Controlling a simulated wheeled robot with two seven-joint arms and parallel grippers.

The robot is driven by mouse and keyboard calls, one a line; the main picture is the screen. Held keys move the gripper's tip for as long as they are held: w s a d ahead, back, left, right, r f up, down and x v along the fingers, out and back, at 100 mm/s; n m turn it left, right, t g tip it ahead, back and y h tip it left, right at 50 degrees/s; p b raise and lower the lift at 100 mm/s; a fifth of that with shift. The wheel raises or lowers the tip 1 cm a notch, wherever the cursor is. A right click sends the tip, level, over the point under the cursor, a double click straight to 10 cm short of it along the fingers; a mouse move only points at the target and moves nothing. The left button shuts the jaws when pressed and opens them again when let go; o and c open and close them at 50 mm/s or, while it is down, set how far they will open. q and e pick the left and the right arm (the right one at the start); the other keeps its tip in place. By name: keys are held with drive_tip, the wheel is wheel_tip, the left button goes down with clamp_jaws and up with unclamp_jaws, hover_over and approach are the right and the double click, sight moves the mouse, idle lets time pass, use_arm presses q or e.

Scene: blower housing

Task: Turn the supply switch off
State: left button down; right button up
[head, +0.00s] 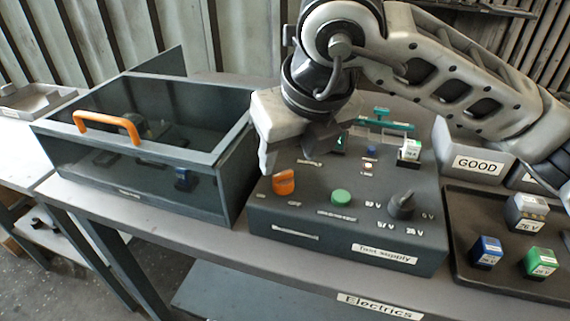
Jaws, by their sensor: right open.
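The dark grey supply box (300,249), labelled "Test supply", stands on the bench. On its top are an orange knob (284,182), a green button (341,197) and a dark rotary dial (401,204) with voltage marks around it. I take the orange knob for the supply switch; its on/off markings are too small to read. My right gripper (292,153) reaches in from the upper right and hangs above the box's left part. One finger is close behind and left of the orange knob; I cannot tell whether it touches. The gripper is open. My left gripper is out of view.
A tray (508,285) with blue, green and grey blocks lies at the right. A "GOOD" bin (478,165) is behind it. A white-green block (409,150) sits at the supply's back.

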sight(283, 173)
drive_tip(key=x, duration=0.5)
drive_tip(key=shift+r, duration=0.1)
drive_tip(key=c, duration=1)
drive_tip(key=shift+o, duration=0.2)
